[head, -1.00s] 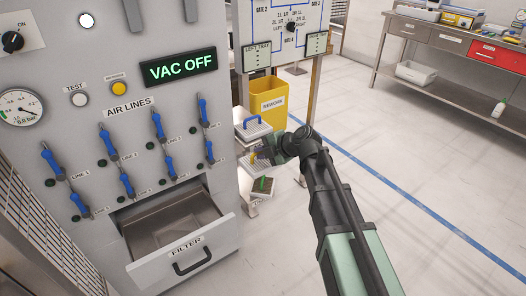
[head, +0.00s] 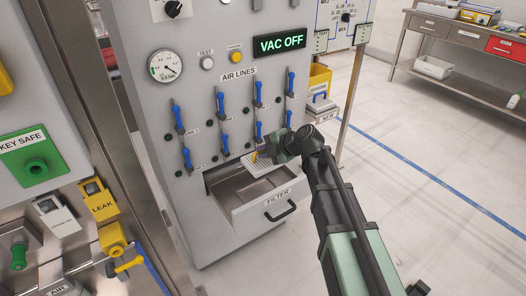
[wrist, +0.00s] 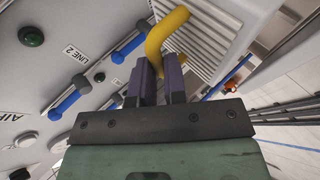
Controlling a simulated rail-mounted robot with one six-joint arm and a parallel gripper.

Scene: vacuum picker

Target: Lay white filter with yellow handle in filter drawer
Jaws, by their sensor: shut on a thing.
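The white filter (head: 277,164) is a pale ribbed panel, held by its yellow handle over the right part of the open filter drawer. It also shows in the wrist view (wrist: 205,38), where the yellow handle (wrist: 166,36) passes between the jaws. My gripper (head: 265,157) is shut on that handle; its purple fingers show in the wrist view (wrist: 160,84). The filter drawer (head: 222,181) is pulled out of the grey cabinet, with a label and black pull on its front. Its visible inside looks empty. The filter and arm hide its right back part.
Blue-handled air line valves (head: 221,101) stick out of the panel just above the drawer. A filter with a blue handle (head: 320,103) sits on a stand at right, near a yellow bin (head: 320,77). The floor at right is clear.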

